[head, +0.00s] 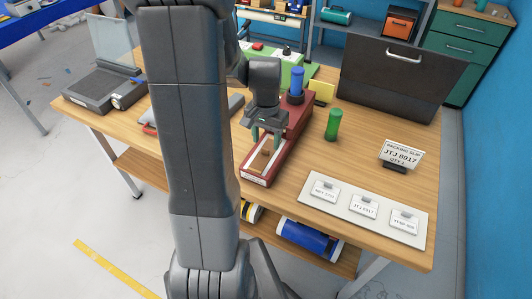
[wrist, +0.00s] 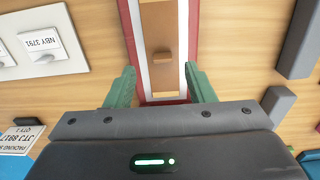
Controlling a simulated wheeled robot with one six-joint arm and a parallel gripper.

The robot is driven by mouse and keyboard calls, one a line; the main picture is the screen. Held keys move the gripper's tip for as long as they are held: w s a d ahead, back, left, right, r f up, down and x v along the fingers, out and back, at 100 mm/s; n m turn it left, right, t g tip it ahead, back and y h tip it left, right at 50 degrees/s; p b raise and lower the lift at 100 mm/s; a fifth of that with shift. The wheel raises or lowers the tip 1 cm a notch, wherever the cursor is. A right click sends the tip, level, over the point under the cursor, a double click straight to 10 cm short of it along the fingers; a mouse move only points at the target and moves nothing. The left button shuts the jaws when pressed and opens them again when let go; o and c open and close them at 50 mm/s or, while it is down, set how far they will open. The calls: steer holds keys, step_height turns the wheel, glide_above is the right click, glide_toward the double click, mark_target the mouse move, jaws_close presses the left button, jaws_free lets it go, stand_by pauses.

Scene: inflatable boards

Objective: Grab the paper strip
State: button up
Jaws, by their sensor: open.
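A long red holder (head: 259,181) lies on the wooden table, with a white strip-like surface (head: 254,165) showing along its top around a brown middle. I take the white part for the paper strip, but cannot tell its full outline.
A green cylinder (head: 333,124) and a blue-topped red unit (head: 296,88) stand close by. A white board with labelled tags (head: 332,208) lies at the front right, near a packing slip sign (head: 402,153). A dark open case (head: 400,80) stands behind.

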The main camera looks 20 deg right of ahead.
mark_target(265, 149)
steer(key=shift+w+a+f, duration=0.1)
steer(key=shift+w+f, duration=0.05)
steer(key=shift+f, duration=1.5)
steer(key=c, duration=1.1)
steer(key=shift+o, duration=0.2)
steer(key=shift+r, duration=0.1)
